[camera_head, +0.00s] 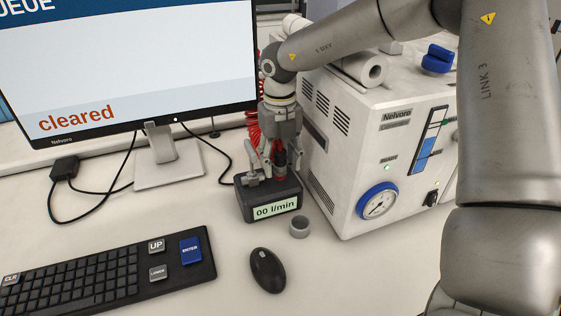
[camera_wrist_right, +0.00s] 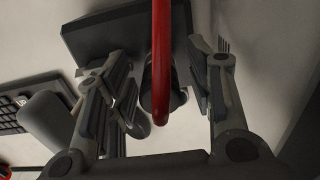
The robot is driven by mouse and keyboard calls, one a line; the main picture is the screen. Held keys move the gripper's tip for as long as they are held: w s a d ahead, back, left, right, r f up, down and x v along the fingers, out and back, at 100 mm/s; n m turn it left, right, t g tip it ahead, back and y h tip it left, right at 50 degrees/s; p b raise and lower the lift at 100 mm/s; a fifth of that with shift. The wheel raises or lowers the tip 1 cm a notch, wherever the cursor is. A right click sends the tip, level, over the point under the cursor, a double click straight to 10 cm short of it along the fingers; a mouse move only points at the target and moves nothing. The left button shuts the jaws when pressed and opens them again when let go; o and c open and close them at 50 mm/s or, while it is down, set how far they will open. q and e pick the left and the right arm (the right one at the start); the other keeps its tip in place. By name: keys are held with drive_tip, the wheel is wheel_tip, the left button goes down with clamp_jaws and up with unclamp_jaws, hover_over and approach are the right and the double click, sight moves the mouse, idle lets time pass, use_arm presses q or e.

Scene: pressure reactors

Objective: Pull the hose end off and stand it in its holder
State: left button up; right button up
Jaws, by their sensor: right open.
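A dark meter box (camera_head: 268,199) reading "00 l/min" stands on the bench below the monitor; its dark body also shows in the right wrist view (camera_wrist_right: 110,36). The red hose (camera_head: 254,132) hangs behind my right gripper (camera_head: 277,162). The hose end (camera_head: 281,158) is on top of the box. My right gripper points down over the box, open, with its fingers on either side of the hose. In the right wrist view the red hose (camera_wrist_right: 162,60) runs between the spread fingers. A small grey ring-shaped cup (camera_head: 299,227), possibly the holder, stands right of the box and looks empty.
A white instrument cabinet (camera_head: 375,150) with a blue-rimmed gauge stands close right of the gripper. The monitor (camera_head: 130,60) showing "cleared" is at left. A keyboard (camera_head: 100,270) and a black mouse (camera_head: 267,270) lie in front. Bench around the cup is clear.

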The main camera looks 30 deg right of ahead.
sight(280, 151)
drive_tip(key=shift+b, duration=0.45)
drive_tip(key=shift+b, duration=0.4)
idle(0.5)
clamp_jaws()
idle(0.3)
drive_tip(key=shift+r, duration=0.15)
drive_tip(key=shift+r+p, duration=1.25)
drive_tip(key=shift+r, duration=1.6)
